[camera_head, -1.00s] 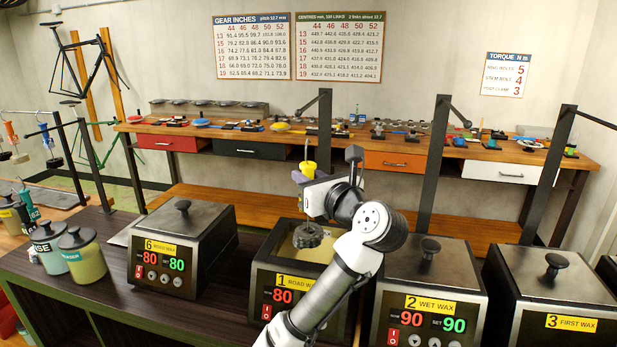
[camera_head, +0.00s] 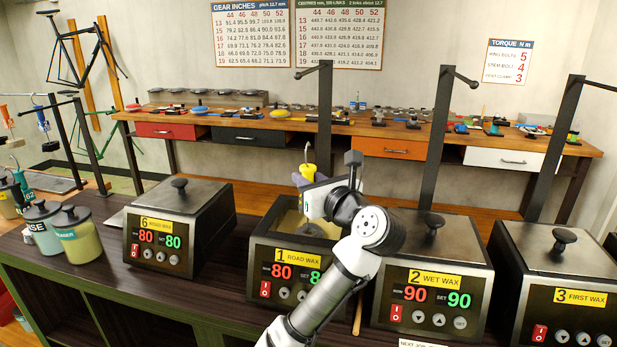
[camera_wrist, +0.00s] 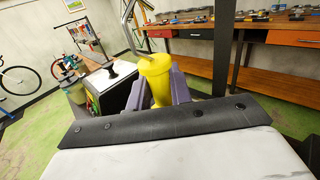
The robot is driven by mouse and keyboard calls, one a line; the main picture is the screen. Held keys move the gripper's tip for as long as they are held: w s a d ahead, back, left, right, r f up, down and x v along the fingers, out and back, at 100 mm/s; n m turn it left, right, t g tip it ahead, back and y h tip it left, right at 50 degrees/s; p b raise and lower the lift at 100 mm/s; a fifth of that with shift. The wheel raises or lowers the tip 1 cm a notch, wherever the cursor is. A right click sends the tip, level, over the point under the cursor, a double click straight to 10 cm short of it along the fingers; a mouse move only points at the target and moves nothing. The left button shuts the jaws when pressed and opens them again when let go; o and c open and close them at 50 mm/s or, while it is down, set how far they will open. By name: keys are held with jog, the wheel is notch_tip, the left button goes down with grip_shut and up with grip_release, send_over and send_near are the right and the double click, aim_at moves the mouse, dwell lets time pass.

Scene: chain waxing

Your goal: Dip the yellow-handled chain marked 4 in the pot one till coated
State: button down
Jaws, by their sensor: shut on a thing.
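My gripper (camera_head: 304,182) is shut on the yellow handle (camera_head: 308,172) and holds it upright over pot 1. In the wrist view the yellow handle (camera_wrist: 156,80) stands between the purple fingers (camera_wrist: 160,95), with a grey hook above it. No number 4 can be read on it. Pot 1, labelled "1 ROAD WAX" (camera_head: 300,256), is open and reads 80. Pale wax (camera_head: 290,222) shows inside it. The chain below the handle is not visible; it is down in the pot, and its depth and coating cannot be told.
Lidded pots stand on both sides: pot 6 (camera_head: 182,215) left, pot 2 (camera_head: 435,245) and pot 3 (camera_head: 560,255) right. Dark posts with arms (camera_head: 320,120) rise behind them. Jars (camera_head: 78,237) stand far left. A workbench (camera_head: 390,134) runs along the back wall.

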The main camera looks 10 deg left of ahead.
jog(key=shift+f+b, duration=1.15)
jog(key=shift+f, duration=0.7)
dwell(6.2)
